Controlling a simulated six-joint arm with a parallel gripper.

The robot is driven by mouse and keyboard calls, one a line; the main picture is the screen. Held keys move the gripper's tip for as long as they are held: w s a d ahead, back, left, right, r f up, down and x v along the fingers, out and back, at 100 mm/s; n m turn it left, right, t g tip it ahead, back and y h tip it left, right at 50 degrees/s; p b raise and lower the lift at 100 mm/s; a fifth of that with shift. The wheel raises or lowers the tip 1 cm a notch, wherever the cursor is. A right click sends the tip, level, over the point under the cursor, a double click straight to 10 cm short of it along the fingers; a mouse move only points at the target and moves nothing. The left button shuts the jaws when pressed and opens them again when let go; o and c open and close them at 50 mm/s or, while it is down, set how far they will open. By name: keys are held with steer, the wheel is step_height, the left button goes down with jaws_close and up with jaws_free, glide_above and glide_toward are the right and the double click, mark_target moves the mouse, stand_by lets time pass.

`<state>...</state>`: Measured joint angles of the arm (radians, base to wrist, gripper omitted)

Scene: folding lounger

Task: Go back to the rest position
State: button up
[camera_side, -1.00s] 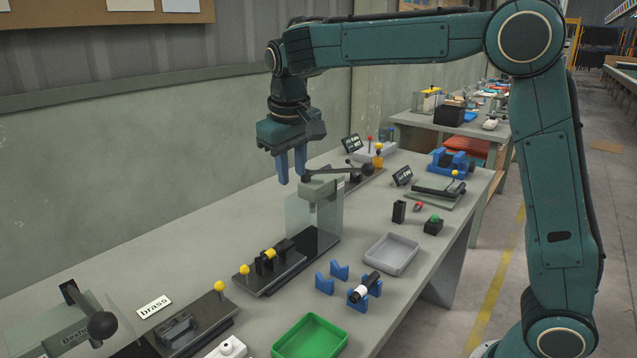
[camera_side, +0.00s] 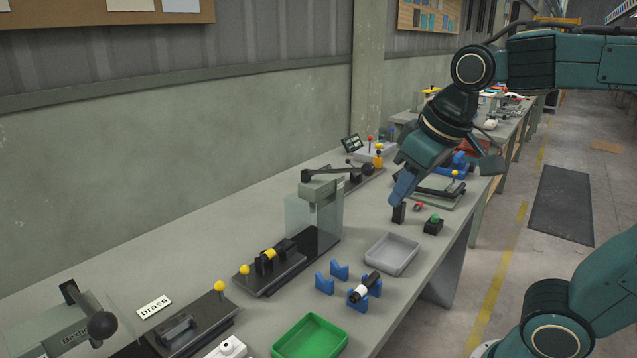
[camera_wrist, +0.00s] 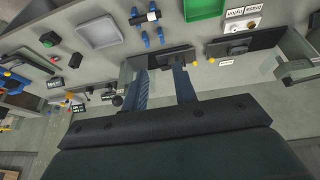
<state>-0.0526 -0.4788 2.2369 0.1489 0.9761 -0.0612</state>
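My gripper (camera_side: 399,197) hangs tilted over the right part of the bench in the side view, its blue fingers seen nearly edge-on above the small black block (camera_side: 398,213). In the wrist view my gripper (camera_wrist: 160,72) has its two blue fingers apart, with nothing held between them. The bench (camera_side: 190,245) and its fixtures show beyond the fingers there.
A grey tray (camera_side: 391,254), a green tray (camera_side: 310,337) and a black-and-white cylinder on blue cradles (camera_side: 362,291) stand along the front. A lever press with a clear guard (camera_side: 315,215) stands mid-bench. A green-button box (camera_side: 433,226) is near the right edge.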

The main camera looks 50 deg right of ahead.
steer(key=s+a+f+t, duration=0.1)
steer(key=s+f, duration=0.3)
steer(key=s, duration=0.3)
steer(key=shift+a+y, duration=0.15)
steer(key=shift+y, duration=0.25)
